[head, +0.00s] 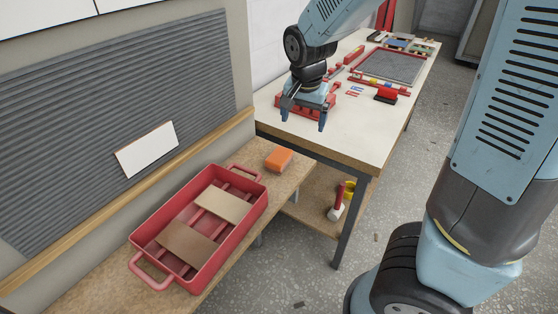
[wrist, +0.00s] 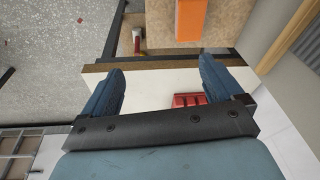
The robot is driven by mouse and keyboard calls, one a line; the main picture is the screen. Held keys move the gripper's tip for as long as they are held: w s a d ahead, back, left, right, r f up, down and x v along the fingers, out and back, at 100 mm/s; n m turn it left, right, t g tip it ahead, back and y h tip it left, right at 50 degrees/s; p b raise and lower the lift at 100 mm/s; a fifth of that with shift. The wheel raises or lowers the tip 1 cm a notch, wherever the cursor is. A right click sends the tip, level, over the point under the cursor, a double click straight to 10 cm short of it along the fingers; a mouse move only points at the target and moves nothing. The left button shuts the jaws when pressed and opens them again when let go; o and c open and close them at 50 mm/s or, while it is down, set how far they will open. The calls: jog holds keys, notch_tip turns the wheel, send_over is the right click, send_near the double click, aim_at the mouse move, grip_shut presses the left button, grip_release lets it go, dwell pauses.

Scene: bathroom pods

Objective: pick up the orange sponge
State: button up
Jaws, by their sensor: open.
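The orange sponge (head: 279,160) lies on a low wooden shelf (head: 293,178), just beyond the far end of a red tray. In the wrist view the sponge (wrist: 191,18) shows at the top edge, partly cut off by the frame. My gripper (head: 304,122) hangs over the near end of the white table, fingers pointing down, open and with nothing between them. It is higher than the sponge and beyond it, a little to its right. In the wrist view the two fingers (wrist: 162,70) are spread wide, with the sponge ahead of the right finger.
The red tray (head: 146,225) with handles holds flat tan pieces. The white table (head: 350,140) stands above the shelf's level, with a red rack (head: 290,108) under my gripper and several small items. A red-handled tool (head: 337,203) is below. A ribbed wall panel (head: 60,130) borders the shelf.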

jog(key=m+t+h, duration=0.1)
jog(key=h, duration=0.1)
send_near(278, 155)
jog(key=x, duration=0.4)
jog(key=shift+w+d+f, duration=0.15)
jog(key=shift+x, duration=2.5)
jog(key=shift+d+f, duration=0.15)
jog(key=shift+f, duration=0.35)
jog(key=shift+f, duration=0.25)
jog(key=shift+c, duration=0.4)
jog(key=shift+w, duration=0.1)
jog(key=c, duration=1)
jog(key=shift+o, duration=0.2)
jog(key=shift+r, duration=0.15)
